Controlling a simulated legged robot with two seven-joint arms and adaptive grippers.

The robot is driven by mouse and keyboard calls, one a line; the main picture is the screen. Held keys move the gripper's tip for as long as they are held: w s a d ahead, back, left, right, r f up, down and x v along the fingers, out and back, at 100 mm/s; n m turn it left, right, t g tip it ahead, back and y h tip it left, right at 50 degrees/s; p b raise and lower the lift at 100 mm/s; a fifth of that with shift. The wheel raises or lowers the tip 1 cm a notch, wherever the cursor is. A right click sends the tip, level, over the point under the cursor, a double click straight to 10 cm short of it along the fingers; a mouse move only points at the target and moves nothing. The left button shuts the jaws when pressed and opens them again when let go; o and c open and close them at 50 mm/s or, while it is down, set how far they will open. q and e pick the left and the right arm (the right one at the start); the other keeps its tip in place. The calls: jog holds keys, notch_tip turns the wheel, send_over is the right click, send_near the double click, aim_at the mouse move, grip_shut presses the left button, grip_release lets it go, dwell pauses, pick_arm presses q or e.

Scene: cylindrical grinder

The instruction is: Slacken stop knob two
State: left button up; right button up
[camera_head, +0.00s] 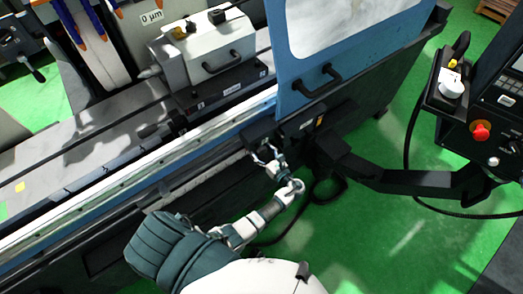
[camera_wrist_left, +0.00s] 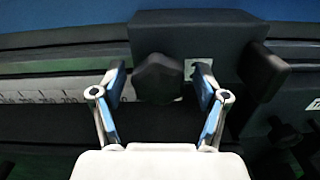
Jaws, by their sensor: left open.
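In the left wrist view a dark, faceted stop knob (camera_wrist_left: 157,78) sits on the front of a black block (camera_wrist_left: 195,30). A white label (camera_wrist_left: 196,68), partly hidden by a finger, is just right of the knob and seems to carry a 2. My left gripper (camera_head: 264,153) is open at the machine's front rail in the head view. In the left wrist view its blue-padded fingers stand on either side of the knob, with gaps showing. I cannot tell how far the tips reach along it. The right gripper is out of view.
A white scale (camera_wrist_left: 60,90) runs left of the knob. A black part (camera_wrist_left: 265,72) juts out close to the right finger. In the head view, a blue door with a black handle (camera_head: 318,84) stands above, and a black support arm (camera_head: 400,180) carries the control panel at right.

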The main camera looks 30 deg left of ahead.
pick_arm(q)
jog(key=shift+a, duration=0.2)
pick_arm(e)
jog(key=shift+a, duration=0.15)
pick_arm(q)
jog(key=c, duration=1.2)
